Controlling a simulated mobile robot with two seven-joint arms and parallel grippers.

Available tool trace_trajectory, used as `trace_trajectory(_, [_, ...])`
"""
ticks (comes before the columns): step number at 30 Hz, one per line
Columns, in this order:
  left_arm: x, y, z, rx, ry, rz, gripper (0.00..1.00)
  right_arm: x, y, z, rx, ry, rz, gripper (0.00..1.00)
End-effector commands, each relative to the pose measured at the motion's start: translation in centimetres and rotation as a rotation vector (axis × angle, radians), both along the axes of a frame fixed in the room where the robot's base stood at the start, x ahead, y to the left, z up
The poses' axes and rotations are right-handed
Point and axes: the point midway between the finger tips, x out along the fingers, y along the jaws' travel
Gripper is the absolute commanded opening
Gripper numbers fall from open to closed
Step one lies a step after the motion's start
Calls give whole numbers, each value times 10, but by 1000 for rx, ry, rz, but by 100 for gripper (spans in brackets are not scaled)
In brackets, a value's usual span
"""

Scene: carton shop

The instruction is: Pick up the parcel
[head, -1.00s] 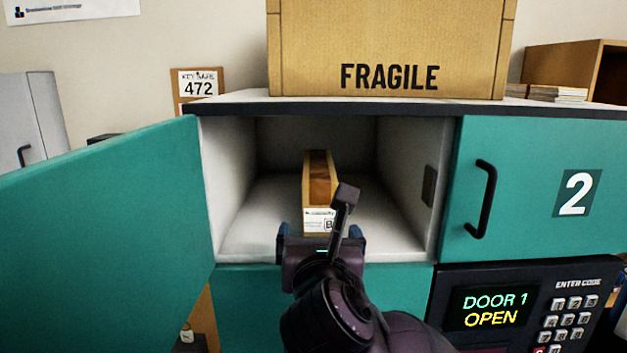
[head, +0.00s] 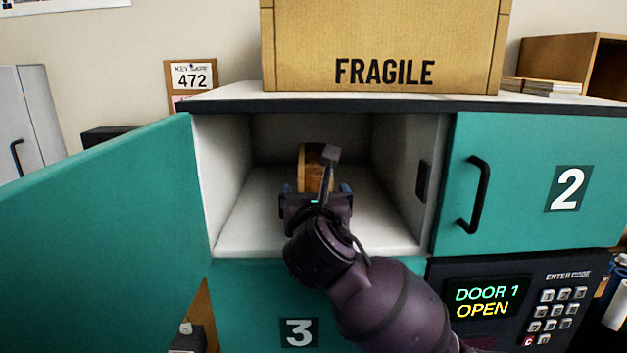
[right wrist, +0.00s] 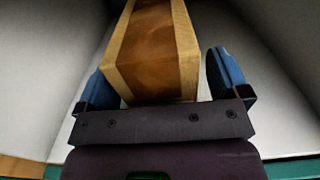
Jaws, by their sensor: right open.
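My right gripper (head: 317,188) is inside the compartment, open, and hides the parcel's lower front. In the right wrist view, the near end of the parcel (right wrist: 155,50) lies between the two blue fingers of the right gripper (right wrist: 165,80). A gap shows at the right finger; the left finger is very close to the parcel, and I cannot tell if it touches. My left gripper is not in view.
The teal door (head: 100,210) stands open to the left. Door 2 (head: 530,185) is closed, with a black handle. A keypad panel (head: 525,300) below reads DOOR 1 OPEN. A large FRAGILE carton (head: 385,40) sits on top. The compartment's side walls leave some room beside the gripper.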

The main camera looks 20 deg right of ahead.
Motion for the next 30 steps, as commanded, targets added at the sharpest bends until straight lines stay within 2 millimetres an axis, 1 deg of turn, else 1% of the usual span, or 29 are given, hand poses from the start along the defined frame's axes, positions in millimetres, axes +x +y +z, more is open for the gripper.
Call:
trace_trajectory(1, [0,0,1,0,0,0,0,5,-1,0,-1,1,0,94])
trace_trajectory(4, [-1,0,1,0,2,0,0,11,-3,0,0,1,0,94])
trace_trajectory(11, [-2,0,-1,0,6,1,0,12,-4,-1,0,-1,1,94])
trace_trajectory(12, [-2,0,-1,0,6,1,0,12,-3,-1,0,0,1,91])
trace_trajectory(14, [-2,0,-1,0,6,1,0,12,-3,-1,0,0,1,81])
trace_trajectory(25, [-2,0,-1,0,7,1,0,12,-3,-1,-1,0,1,25])
trace_trajectory(26, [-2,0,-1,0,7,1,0,12,-3,1,-1,-4,2,23])
trace_trajectory(30, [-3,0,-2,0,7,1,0,12,-3,0,-1,-3,1,23])
